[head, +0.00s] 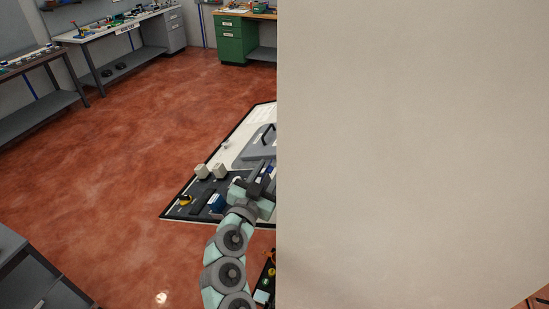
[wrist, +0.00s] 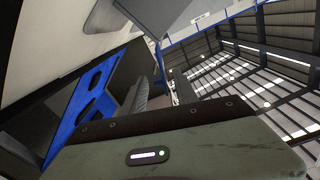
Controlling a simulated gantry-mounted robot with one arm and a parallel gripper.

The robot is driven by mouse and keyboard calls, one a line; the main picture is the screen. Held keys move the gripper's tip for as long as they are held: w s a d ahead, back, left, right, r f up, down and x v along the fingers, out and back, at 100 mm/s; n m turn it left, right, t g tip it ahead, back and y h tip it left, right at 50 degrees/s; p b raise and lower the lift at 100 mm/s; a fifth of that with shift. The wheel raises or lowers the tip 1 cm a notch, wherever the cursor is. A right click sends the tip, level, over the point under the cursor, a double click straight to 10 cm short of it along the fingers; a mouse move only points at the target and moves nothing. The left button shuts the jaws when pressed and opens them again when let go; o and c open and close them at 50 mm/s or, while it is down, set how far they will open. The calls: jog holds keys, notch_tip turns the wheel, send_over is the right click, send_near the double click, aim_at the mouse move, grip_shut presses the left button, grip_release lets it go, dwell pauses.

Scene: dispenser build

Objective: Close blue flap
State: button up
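A blue panel (wrist: 92,103) with dark cut-outs stands at the left in the wrist view, close beyond my gripper's body. It may be the blue flap; I cannot tell for sure. A small bit of blue (head: 270,169) shows by the gripper. The wrist view shows my gripper's wide grey-green body at the bottom, with a grey finger-like part (wrist: 138,97) beyond it.
The pale panel (head: 410,150) fills the head view's right half. The red floor (head: 130,140) at left is clear.

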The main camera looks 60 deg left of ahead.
jog(key=shift+p+x, duration=0.55)
jog(key=shift+x, duration=1.65)
jog(key=shift+c, duration=0.5)
grip_shut()
